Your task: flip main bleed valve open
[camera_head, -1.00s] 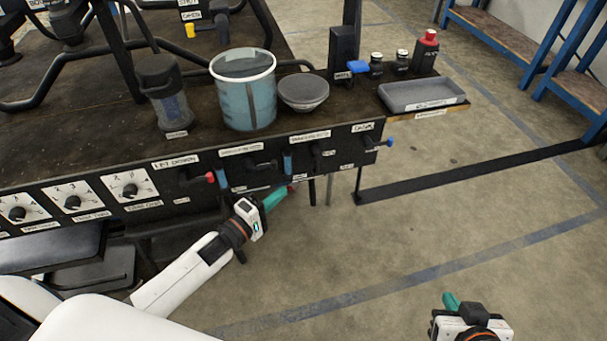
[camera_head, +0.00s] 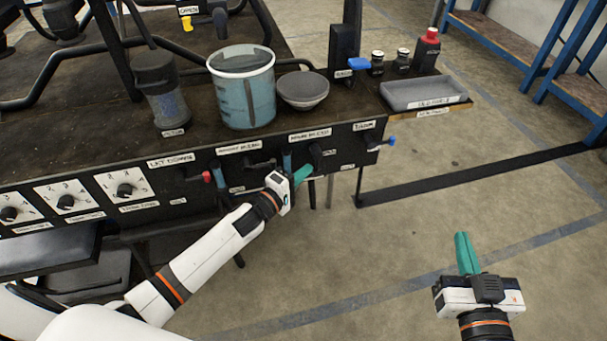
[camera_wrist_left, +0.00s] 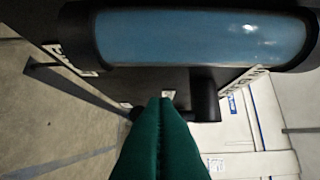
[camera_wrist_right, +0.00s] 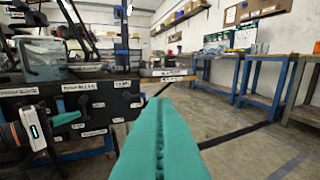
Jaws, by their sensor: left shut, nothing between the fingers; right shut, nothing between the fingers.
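One blue lever (camera_head: 287,163) hangs upright just left of my left gripper (camera_head: 303,174). In the left wrist view a large blue handle-like part (camera_wrist_left: 200,38) with a black surround lies above the fingertips (camera_wrist_left: 165,102); contact cannot be told. My right gripper (camera_head: 463,240) is shut and empty over open floor.
A red knob (camera_head: 207,176) is at the left end of the valve row and a blue-tipped handle (camera_head: 390,141) at the panel's right end. A bucket (camera_head: 243,95), a bowl (camera_head: 303,92) and a grey tray (camera_head: 423,93) stand on the bench.

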